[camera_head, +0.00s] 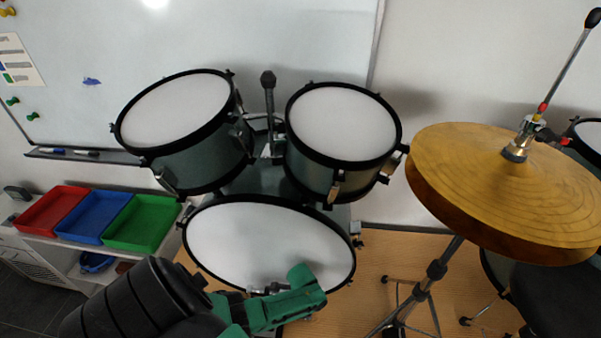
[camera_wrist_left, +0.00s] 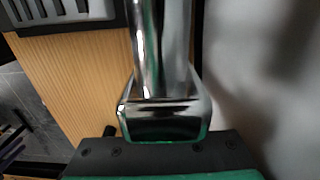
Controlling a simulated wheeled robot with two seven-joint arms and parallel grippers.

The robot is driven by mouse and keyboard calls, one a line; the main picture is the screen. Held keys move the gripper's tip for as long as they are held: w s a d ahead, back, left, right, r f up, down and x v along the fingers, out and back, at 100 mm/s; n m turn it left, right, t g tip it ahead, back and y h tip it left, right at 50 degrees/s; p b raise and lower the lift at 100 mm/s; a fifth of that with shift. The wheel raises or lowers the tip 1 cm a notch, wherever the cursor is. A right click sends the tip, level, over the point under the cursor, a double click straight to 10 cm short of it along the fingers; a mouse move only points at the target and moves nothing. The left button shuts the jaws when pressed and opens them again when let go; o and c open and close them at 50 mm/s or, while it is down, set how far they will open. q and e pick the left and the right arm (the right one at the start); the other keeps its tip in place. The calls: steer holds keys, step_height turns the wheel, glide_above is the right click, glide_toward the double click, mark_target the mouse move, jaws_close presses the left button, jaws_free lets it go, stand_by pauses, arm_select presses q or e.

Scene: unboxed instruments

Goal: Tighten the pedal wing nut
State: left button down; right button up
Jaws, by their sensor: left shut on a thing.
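My left gripper (camera_head: 302,282) is green and reaches in from the lower left, in front of the lower part of the bass drum (camera_head: 270,235). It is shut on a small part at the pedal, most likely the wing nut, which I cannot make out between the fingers. Bright pedal hardware (camera_head: 268,289) shows beside the gripper. In the left wrist view a chrome post (camera_wrist_left: 162,50) ends in a chrome block (camera_wrist_left: 165,115) right against the gripper's edge. A grey slotted plate (camera_wrist_left: 60,12), perhaps the pedal's footboard, lies at the top left. My right gripper is not in view.
Two toms (camera_head: 170,108) (camera_head: 343,122) sit above the bass drum. A thick golden cymbal (camera_head: 500,180) on a stand (camera_head: 428,280) is at the right. Red, blue and green trays (camera_head: 140,222) stand at the left. Wooden floor (camera_head: 370,262) is open between drum and stand.

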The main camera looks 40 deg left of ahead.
arm_select(q)
steer(key=shift+w+d+r, duration=0.2)
steer(key=shift+w, duration=0.25)
steer(key=c, duration=0.9)
jaws_free()
steer(key=shift+d, duration=0.1)
steer(key=shift+s, duration=0.15)
steer(key=shift+s+r, duration=0.1)
steer(key=shift+r, duration=0.3)
step_height(320, 180, up, 14)
steer(key=shift+f, duration=0.2)
